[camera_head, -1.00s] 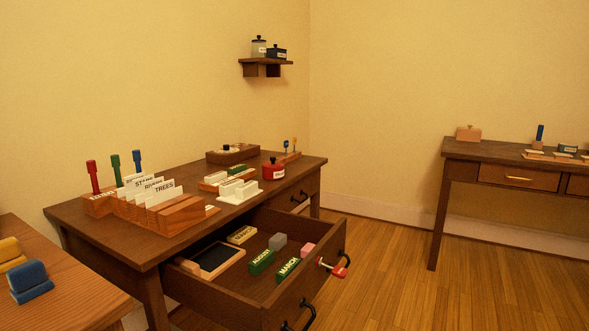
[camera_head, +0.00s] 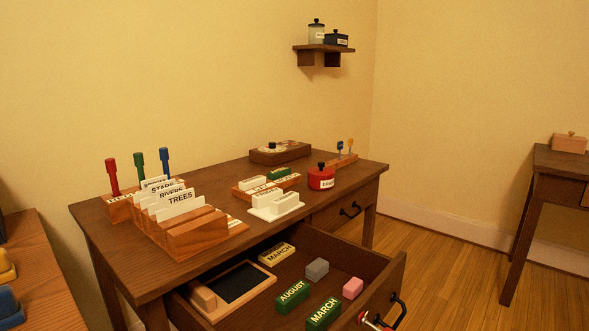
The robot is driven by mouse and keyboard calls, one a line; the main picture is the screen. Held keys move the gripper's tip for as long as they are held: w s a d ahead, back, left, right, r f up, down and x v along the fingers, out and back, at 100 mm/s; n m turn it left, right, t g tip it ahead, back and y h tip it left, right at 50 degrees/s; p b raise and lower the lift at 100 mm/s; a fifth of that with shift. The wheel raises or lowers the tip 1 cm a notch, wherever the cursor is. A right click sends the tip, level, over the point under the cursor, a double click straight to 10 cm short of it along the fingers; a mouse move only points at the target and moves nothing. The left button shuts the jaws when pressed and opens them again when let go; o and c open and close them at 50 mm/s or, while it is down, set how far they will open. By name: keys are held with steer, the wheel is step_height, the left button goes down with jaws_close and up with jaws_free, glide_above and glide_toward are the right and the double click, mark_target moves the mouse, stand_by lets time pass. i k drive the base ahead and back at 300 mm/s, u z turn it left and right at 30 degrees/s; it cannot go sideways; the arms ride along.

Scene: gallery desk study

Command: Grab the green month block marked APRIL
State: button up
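No block that I can read as APRIL shows. In the open drawer (camera_head: 355,262) lie a green block marked AUGUST (camera_head: 292,296) and a green block marked MARCH (camera_head: 323,313). A cream block in the drawer also reads MARCH (camera_head: 277,254). On the desktop, a green block (camera_head: 279,174) sits in a wooden tray (camera_head: 241,190) beside white blocks; its marking is too small to read.
The drawer also holds a grey block (camera_head: 317,268), a pink block (camera_head: 352,288) and a framed dark slate (camera_head: 242,281). The desk (camera_head: 130,222) carries a card holder (camera_head: 197,236), a white tray (camera_head: 277,209) and a red jar (camera_head: 321,178). Bare floor (camera_head: 450,265) lies right of the desk.

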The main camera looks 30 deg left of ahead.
mark_target(272, 175)
steer(key=i, duration=3.1)
steer(key=u, duration=3.6)
steer(key=i, duration=0.1)
steer(key=z, duration=0.3)
